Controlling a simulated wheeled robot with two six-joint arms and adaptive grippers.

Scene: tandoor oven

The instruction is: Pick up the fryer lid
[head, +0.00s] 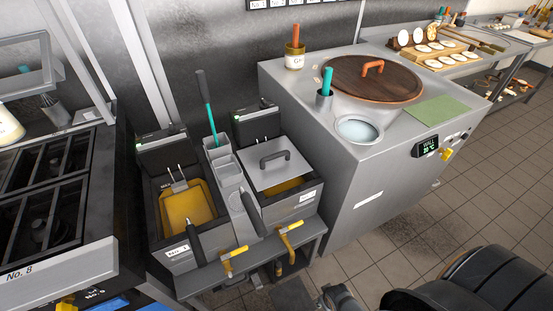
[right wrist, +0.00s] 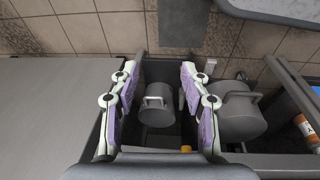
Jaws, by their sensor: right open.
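The fryer lid (head: 268,179) is a flat grey square plate with a dark arched handle (head: 275,158). In the head view it lies over the right-hand fryer basin, and some yellow oil shows past its front edge. My right gripper (right wrist: 160,80) is open in the right wrist view, with purple-padded fingers spread apart and nothing between them. Below it are grey pots with handles; I do not see the fryer lid in that view. I cannot make out the right gripper's fingers in the head view. My left gripper is not in view.
The left fryer (head: 187,205) is uncovered, with yellow oil and a basket. Between the fryers stands a grey holder (head: 228,172) with a teal-handled tool (head: 207,113). A stove (head: 45,205) is at the left. The tandoor counter (head: 345,150) with its wooden lid (head: 372,82) is at the right.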

